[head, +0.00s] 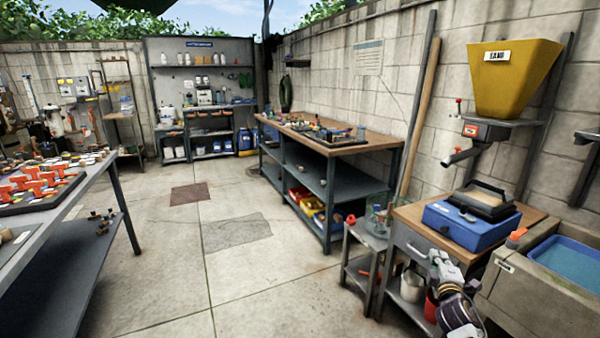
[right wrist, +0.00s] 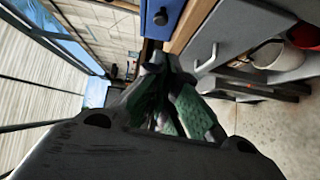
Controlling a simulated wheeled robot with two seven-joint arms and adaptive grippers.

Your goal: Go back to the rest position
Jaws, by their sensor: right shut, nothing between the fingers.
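My right gripper (head: 438,262) is at the lower right of the head view, in front of the small wood-topped stand (head: 408,214). In the right wrist view its fingers (right wrist: 178,108), with green pads, are close together with nothing held. The stand's drawer front and a blue box edge (right wrist: 163,20) show beyond them. The blue machine with a dark lid (head: 471,217) sits on the stand. My left gripper is not in view.
A sink with blue water (head: 565,262) stands right of the stand. A yellow hopper (head: 512,78) hangs on the wall. A long workbench (head: 345,148) lies further back. A table with orange parts (head: 45,185) is at the left. The concrete floor (head: 265,285) between is clear.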

